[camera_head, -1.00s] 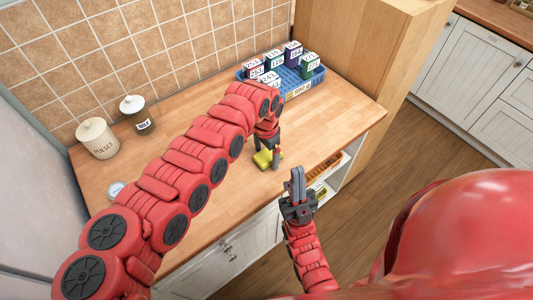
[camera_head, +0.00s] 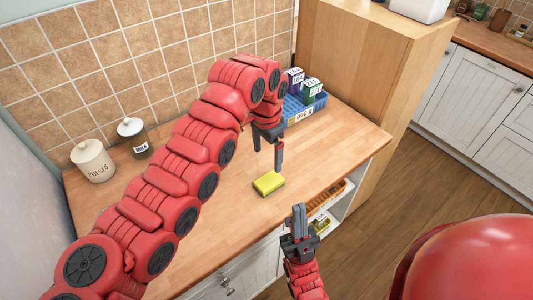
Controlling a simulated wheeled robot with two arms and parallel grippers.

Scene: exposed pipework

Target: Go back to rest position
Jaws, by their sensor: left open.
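My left gripper (camera_head: 268,153) hangs above the wooden counter, fingers pointing down and apart, with nothing seen between them. A yellow sponge (camera_head: 268,183) lies on the counter below it, apart from the fingers. My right gripper (camera_head: 299,222) points up in front of the counter's front edge. Its fingers look close together, and I cannot tell whether there is a gap between them. I see nothing held in it.
A blue crate (camera_head: 306,112) with several labelled boxes stands at the counter's back right, partly hidden by my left arm. A pulses jar (camera_head: 93,162) and a milk jar (camera_head: 134,138) stand at the back left. An open shelf with an orange basket (camera_head: 325,196) is under the counter. The front counter is clear.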

